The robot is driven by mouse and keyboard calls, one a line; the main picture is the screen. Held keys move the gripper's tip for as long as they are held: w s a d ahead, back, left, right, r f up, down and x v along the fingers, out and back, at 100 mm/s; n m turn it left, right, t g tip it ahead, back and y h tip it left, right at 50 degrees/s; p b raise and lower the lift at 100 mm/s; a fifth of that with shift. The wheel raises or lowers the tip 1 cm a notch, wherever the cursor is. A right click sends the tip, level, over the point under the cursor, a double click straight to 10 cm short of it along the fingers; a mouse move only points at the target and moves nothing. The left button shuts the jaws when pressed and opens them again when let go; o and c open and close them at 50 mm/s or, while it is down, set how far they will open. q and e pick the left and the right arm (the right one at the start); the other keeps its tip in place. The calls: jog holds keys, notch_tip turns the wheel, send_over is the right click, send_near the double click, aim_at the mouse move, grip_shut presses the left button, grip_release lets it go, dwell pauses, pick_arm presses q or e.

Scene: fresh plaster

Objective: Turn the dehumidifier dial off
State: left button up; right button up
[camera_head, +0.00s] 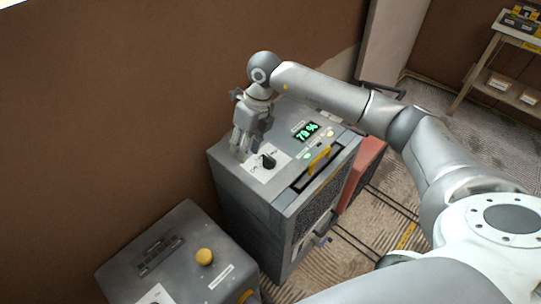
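The dehumidifier (235,178) is a grey box standing against the brown wall. Its top carries a black dial (268,162) on a white label plate, a green display reading about 79 %, small lights and a yellow handle. My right gripper (241,150) points down over the top panel, just left of and behind the dial. It looks apart from the dial, and nothing shows in it. Its fingers are small and seen at an angle, so I cannot tell whether they are open or shut. My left gripper is not in view.
A second grey box with a yellow knob (204,256) stands in front at the lower left. A red object (368,163) is behind the dehumidifier's right side. A wooden shelf (482,70) with boxes stands at the upper right. Ridged flooring lies between.

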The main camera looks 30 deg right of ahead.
aim_at(271, 158)
jog(key=d+r+h, duration=0.1)
jog(key=d+h, duration=0.2)
jog(key=d, duration=0.5)
jog(key=shift+m, duration=0.4)
jog(key=f+p, duration=0.1)
jog(key=f, duration=0.2)
jog(key=f+p, duration=0.1)
jog(key=f, duration=0.2)
jog(key=f+p, duration=0.1)
jog(key=f, duration=0.2)
jog(key=shift+w+a+f, duration=0.2)
jog(key=shift+w+a, duration=0.05)
jog(key=shift+f+p, duration=0.3)
jog(key=shift+f, duration=0.15)
jog(key=shift+c, duration=0.3)
grip_shut()
